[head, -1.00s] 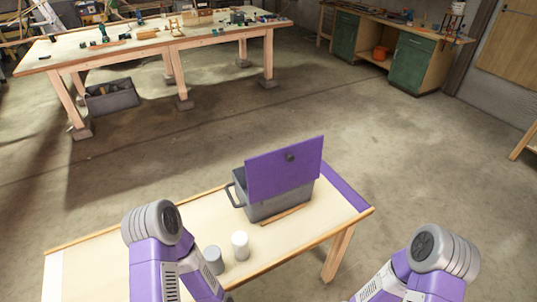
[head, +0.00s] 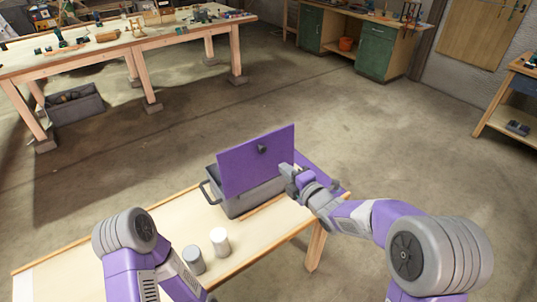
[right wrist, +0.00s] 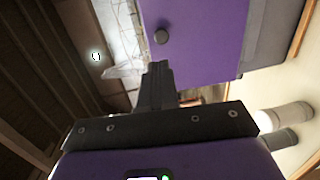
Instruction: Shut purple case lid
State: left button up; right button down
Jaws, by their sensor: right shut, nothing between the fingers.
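The case is a grey box (head: 252,199) with a purple lid (head: 240,166), standing on the near wooden table. The lid stands upright, open, with a dark round knob (head: 262,149) on its face. In the right wrist view the lid (right wrist: 205,40) fills the upper middle, with the knob (right wrist: 161,36) just above the fingertips. My right gripper (head: 285,172) is shut and empty beside the lid's right edge; its closed fingers (right wrist: 157,68) also show in the wrist view. I cannot tell whether it touches the lid. My left gripper is not in view.
A white cylinder (head: 220,241) and a grey cylinder (head: 194,259) stand on the near table, in front of the case. A thin wooden lath (head: 264,208) lies along the case's front.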

aim_at(264, 149)
jog(key=p+x, duration=0.1)
jog(key=x, duration=0.9)
jog(key=shift+w+a+f, duration=0.1)
jog(key=shift+w+a, duration=0.05)
jog(key=shift+w, duration=0.05)
